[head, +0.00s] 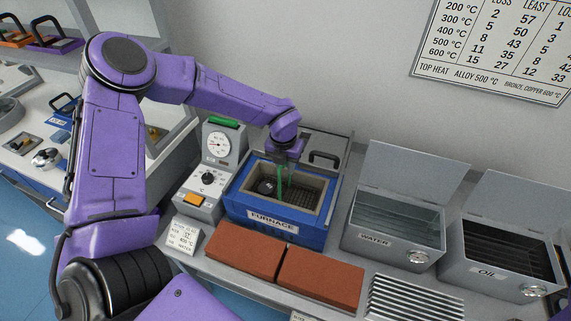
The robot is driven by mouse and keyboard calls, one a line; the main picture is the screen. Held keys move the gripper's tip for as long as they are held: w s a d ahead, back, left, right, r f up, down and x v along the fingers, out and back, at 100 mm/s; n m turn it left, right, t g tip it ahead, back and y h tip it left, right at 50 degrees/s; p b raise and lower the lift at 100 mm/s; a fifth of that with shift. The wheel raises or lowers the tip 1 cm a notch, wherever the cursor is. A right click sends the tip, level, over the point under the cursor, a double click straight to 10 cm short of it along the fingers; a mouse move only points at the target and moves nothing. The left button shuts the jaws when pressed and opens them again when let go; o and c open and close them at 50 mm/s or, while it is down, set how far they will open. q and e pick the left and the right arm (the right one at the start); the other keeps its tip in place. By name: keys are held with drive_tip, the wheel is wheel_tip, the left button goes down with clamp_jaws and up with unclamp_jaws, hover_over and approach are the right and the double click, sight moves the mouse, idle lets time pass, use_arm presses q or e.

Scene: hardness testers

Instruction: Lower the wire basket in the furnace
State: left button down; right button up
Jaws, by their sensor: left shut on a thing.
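The blue furnace (236,204) stands open on the bench in the middle, with a "FURNACE" label on its front and its grey lid raised at the back. The dark wire basket (304,196) is inside the furnace opening, and a dark round piece (265,187) shows at its left. My left gripper (283,168) is over the furnace opening, pointing down, shut on a thin green handle (282,186) that runs down toward the basket. Whether the basket touches the furnace floor cannot be told. My right gripper is not in view.
A control box with a dial (218,144) stands left of the furnace. Two red-brown bricks (243,254) lie in front. The water tank (392,242) and oil tank (488,270) stand open to the right. A ridged metal rack (412,299) lies at the front right.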

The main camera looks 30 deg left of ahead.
use_arm(q)
drive_tip(key=shift+f, duration=0.3)
drive_tip(key=c, duration=0.8)
unclamp_jaws()
drive_tip(key=r, duration=0.3)
drive_tip(key=s+r+b, duration=0.1)
drive_tip(key=r, duration=0.3)
drive_tip(key=r+b, duration=0.1)
drive_tip(key=r, duration=0.2)
drive_tip(key=shift+s+d+r, duration=0.15)
drive_tip(key=shift+d+r, duration=0.05)
drive_tip(key=shift+r, duration=0.1)
